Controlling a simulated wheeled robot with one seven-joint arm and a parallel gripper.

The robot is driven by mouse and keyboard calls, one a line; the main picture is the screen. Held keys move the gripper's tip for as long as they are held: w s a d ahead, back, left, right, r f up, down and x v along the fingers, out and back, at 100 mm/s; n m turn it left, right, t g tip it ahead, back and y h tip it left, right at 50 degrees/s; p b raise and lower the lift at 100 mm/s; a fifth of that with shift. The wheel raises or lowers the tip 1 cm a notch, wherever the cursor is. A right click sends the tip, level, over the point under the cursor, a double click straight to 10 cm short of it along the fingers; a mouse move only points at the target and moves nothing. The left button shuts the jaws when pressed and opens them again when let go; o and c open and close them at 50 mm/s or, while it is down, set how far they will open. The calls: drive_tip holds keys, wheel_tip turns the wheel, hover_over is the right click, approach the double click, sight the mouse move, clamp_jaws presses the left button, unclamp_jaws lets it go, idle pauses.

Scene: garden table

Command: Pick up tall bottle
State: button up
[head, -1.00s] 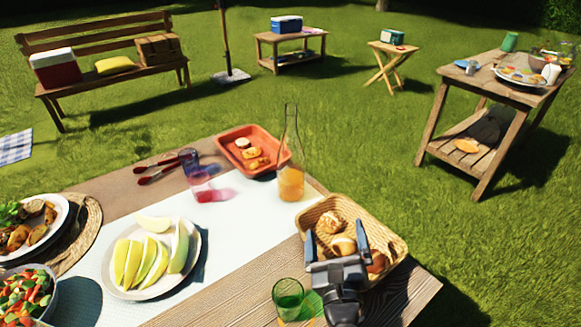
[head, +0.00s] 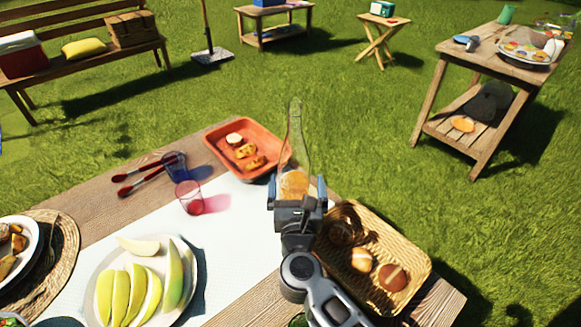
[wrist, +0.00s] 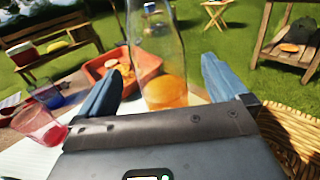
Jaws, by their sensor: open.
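The tall bottle (head: 295,150) is clear glass with orange liquid in its lower part. It stands upright on the table near the far edge. In the head view my gripper (head: 297,190) is in front of it and hides its base. In the wrist view the bottle (wrist: 160,60) rises between and beyond the two blue fingers of my gripper (wrist: 160,85). The fingers are apart, with a gap on each side of the bottle. I cannot tell whether the fingertips reach alongside the glass.
A bread basket (head: 415,249) is close on the right of my gripper. An orange tray (head: 223,141) lies just left of the bottle. A red glass (head: 189,198) and a blue glass (head: 173,164) stand further left. A plate of melon slices (head: 187,310) is at front left.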

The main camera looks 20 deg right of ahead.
sight(294, 162)
drive_tip(key=shift+a+p+x, duration=0.15)
drive_tip(key=shift+p+x, duration=0.1)
drive_tip(key=shift+x, duration=1.55)
drive_tip(key=shift+a+p+x, duration=0.1)
drive_tip(key=shift+p+x, duration=0.1)
drive_tip(key=shift+x, duration=1.55)
drive_tip(key=shift+w+r, duration=0.1)
drive_tip(key=shift+c, duration=0.4)
drive_tip(key=c, duration=1.3)
drive_tip(key=shift+r, duration=0.15)
drive_tip(key=shift+c, duration=0.4)
